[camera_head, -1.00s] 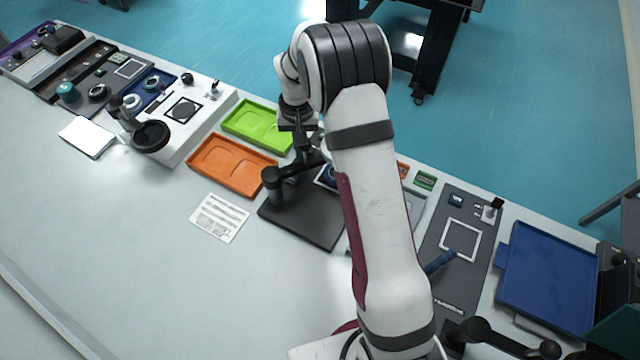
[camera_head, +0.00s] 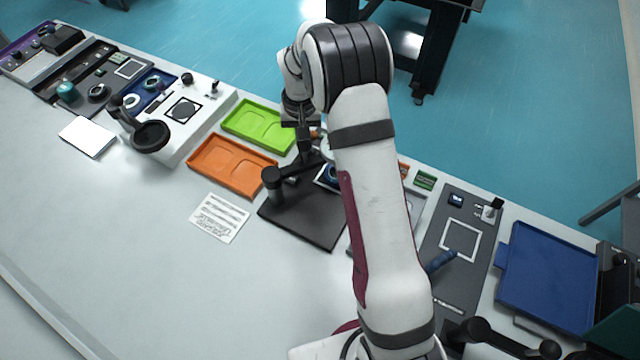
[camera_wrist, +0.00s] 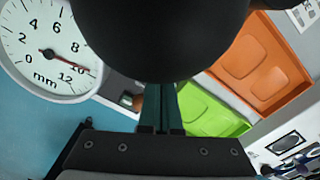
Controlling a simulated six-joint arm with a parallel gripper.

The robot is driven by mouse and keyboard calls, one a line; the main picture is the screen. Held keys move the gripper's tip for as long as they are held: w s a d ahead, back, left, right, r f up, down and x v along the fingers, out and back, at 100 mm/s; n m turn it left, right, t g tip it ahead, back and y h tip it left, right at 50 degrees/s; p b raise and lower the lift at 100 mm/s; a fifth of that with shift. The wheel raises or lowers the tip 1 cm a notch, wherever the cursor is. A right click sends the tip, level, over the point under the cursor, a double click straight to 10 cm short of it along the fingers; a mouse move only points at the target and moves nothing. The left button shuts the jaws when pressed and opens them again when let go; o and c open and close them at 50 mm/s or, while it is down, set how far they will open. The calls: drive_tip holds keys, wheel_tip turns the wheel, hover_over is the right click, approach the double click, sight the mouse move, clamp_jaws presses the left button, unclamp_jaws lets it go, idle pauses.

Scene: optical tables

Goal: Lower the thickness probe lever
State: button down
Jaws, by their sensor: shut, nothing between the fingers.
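The thickness gauge stands on a dark base plate (camera_head: 318,232) with a black post (camera_head: 275,185) and an arm, partly hidden behind my arm. Its white dial (camera_wrist: 45,50) shows large at the left in the wrist view, marked in mm, with a red needle near 10. A brown-orange tip (camera_wrist: 127,101), perhaps the lever's end, shows just left of my fingers. My gripper (camera_wrist: 161,92) is shut and empty, pointing down beside the gauge; it also shows in the head view (camera_head: 304,152). A large black round part covers the upper middle of the wrist view. Contact with the lever cannot be told.
Green (camera_head: 257,122) and orange (camera_head: 232,165) trays lie left of the gauge, with a printed card (camera_head: 220,217) in front. A white instrument (camera_head: 195,118) stands further left. A grey panel (camera_head: 450,255) and a blue tray (camera_head: 550,275) lie right. The front left table is clear.

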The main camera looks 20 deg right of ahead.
wheel_tip(320, 180, up, 7)
drive_tip(key=shift+s+a, duration=0.4)
drive_tip(key=shift+a, duration=0.05)
idle(0.3)
